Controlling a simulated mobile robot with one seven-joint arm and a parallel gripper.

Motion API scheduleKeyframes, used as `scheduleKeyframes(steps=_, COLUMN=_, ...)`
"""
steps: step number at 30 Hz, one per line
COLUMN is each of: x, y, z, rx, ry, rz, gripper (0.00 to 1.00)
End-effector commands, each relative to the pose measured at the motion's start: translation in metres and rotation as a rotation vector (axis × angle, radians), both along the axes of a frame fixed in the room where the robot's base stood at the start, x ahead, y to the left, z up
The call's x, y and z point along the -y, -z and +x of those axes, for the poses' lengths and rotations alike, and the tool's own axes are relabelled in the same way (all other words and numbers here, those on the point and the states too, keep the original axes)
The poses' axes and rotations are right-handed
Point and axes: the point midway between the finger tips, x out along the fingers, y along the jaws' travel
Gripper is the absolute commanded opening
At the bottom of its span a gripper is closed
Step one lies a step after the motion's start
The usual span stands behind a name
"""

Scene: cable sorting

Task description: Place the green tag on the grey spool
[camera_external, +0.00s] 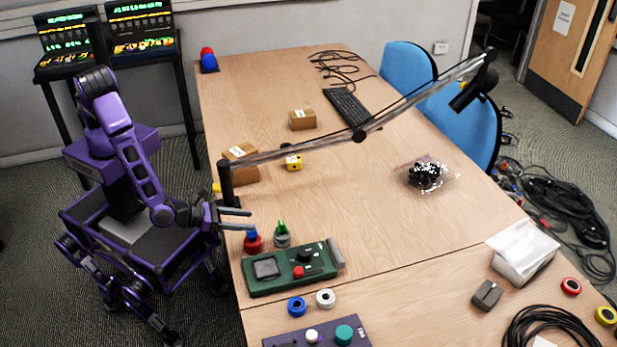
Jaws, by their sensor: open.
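The green tag (281,226) is a small upright green piece near the table's left edge. It appears to sit on top of the grey spool (282,241), though the contact is too small to see clearly. Just left of it, a blue tag (251,234) sits on a red spool (253,246). My gripper (247,219) is open, its two fingers pointing right over the table edge. It is above and left of the grey spool, close to the blue tag, and nothing shows between the fingers.
A green device (290,271) lies just in front of the spools. Blue (297,307) and white (325,298) rings lie beyond it, near a purple panel (318,334). A lamp arm (300,151) stretches across the table from a post behind my gripper.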

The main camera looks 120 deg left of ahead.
Motion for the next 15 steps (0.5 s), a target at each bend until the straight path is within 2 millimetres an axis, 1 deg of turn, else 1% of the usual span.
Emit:
scheduleKeyframes(steps=1, x=0.007, y=-0.004, z=-0.005, rx=0.001, ry=0.002, rz=-0.001, gripper=0.58)
scheduleKeyframes(steps=6, x=0.017, y=-0.010, z=-0.017, rx=0.001, ry=0.000, rz=-0.001, gripper=0.58)
scheduleKeyframes(steps=15, x=0.019, y=-0.011, z=-0.020, rx=0.000, ry=-0.001, rz=0.000, gripper=0.58)
